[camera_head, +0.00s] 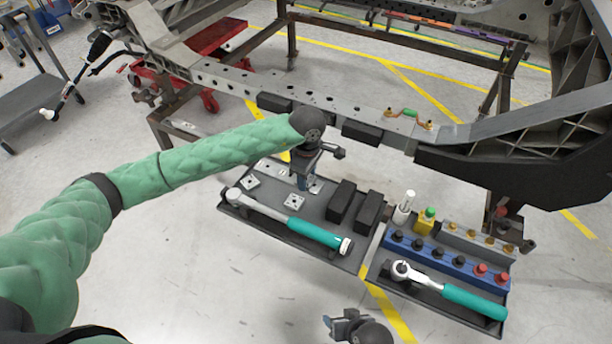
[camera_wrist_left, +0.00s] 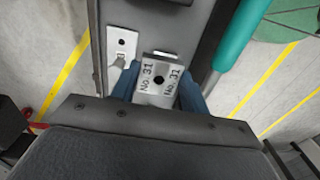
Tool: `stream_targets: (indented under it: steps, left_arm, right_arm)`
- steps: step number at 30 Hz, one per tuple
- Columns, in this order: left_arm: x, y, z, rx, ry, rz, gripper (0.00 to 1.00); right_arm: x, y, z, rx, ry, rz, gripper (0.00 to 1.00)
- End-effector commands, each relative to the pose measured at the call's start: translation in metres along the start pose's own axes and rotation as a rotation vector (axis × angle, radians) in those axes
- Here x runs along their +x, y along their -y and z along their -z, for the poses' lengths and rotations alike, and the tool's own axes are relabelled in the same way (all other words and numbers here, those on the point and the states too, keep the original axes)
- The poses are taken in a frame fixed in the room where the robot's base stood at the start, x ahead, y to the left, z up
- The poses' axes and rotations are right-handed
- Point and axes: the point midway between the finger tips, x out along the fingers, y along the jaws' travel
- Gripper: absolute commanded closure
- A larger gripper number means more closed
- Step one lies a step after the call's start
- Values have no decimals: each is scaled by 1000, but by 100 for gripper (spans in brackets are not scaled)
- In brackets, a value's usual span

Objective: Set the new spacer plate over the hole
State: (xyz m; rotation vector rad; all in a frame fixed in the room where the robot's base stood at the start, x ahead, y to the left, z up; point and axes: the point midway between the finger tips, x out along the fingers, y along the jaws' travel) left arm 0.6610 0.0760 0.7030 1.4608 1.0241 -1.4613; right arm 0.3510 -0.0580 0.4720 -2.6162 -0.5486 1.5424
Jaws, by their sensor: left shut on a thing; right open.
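In the left wrist view a light metal spacer plate (camera_wrist_left: 158,84), marked "No. 31" twice and with a dark centre hole, sits between the blue fingers of my left gripper (camera_wrist_left: 160,92), which is shut on it. In the head view my left gripper (camera_head: 304,182) points down over the left part of the dark tray (camera_head: 320,205); its grip is partly hidden there. Another plate (camera_wrist_left: 122,46) lies on the tray beside the held one. The chassis rail (camera_head: 235,80) with several holes runs behind the tray. My right gripper (camera_head: 342,326) is open and empty at the bottom edge.
A blue socket rack (camera_head: 440,262) and a second teal-handled wrench (camera_head: 470,300) are at the right. Floor in front is clear.

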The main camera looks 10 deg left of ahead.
Motion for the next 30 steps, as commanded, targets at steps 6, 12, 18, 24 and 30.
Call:
stream_targets:
  steps: [6,12,18,24,30]
  left_arm:
    - [-6,0,0,0,0,-1,96]
    - [-14,0,0,0,1,-1,96]
    - [-22,0,0,0,0,-1,96]
    - [-30,0,1,0,-1,-1,96]
    - [-38,0,0,0,0,0,96]
  right_arm:
    - [-2,0,1,0,0,0,41]
    - [-3,1,2,0,0,0,41]
    - [-4,1,3,0,0,0,41]
    - [-6,2,3,0,0,0,41]
    - [-7,2,4,0,0,0,41]
